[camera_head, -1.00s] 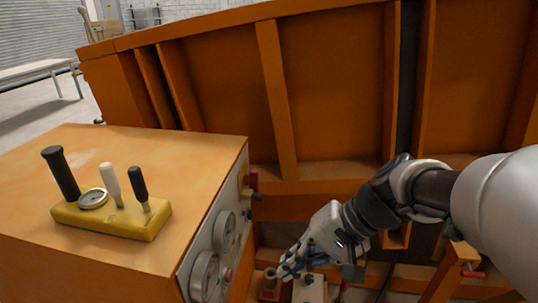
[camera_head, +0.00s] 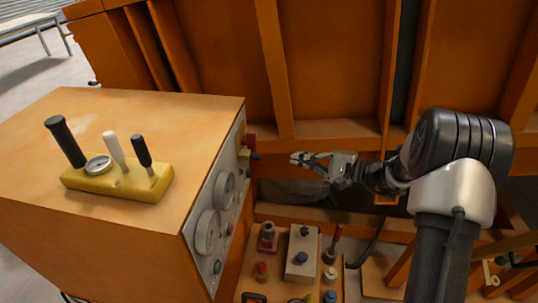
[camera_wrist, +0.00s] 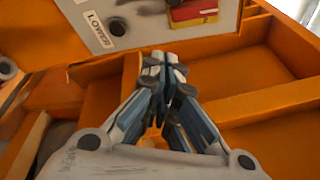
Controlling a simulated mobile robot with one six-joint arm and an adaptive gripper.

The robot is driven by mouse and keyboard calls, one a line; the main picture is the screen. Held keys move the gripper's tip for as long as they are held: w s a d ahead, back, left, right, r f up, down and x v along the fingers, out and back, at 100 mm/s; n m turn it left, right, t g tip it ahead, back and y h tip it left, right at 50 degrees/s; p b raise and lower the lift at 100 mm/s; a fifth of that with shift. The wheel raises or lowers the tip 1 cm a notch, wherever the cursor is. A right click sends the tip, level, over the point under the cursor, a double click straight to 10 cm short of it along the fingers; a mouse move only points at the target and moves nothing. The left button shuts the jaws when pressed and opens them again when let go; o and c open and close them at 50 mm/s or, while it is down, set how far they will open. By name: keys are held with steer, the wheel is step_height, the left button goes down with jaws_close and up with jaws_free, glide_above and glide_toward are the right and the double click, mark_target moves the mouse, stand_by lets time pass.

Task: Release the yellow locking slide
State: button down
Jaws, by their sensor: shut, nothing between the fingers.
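A small yellow part, which looks like the locking slide (camera_head: 243,154), sits on the grey side panel of the orange control box, beside a red block (camera_head: 251,142) and a black knob (camera_head: 255,157). In the wrist view, a yellow part (camera_wrist: 195,20) with red above it shows at the top edge, partly cut off. My gripper (camera_head: 297,158) is to the right of the slide, apart from it and pointing left towards the panel. Its fingers (camera_wrist: 163,62) are closed together and empty in the wrist view, below the slide in the picture.
The orange control box (camera_head: 130,235) carries gauges (camera_head: 208,231) on its side panel. A panel labelled LOWER (camera_wrist: 98,38) has a dark round part beside the label. Below my gripper stands a tray area with a white block (camera_head: 302,255) and several knobs. Orange ribs of the bed (camera_head: 330,70) rise behind.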

mark_target(250, 155)
steer(key=shift+a, duration=0.1)
steer(key=b+x, duration=0.2)
steer(key=x, duration=0.8)
steer(key=s, duration=0.1)
steer(key=s+r, duration=0.2)
steer(key=shift+s+a, duration=0.3)
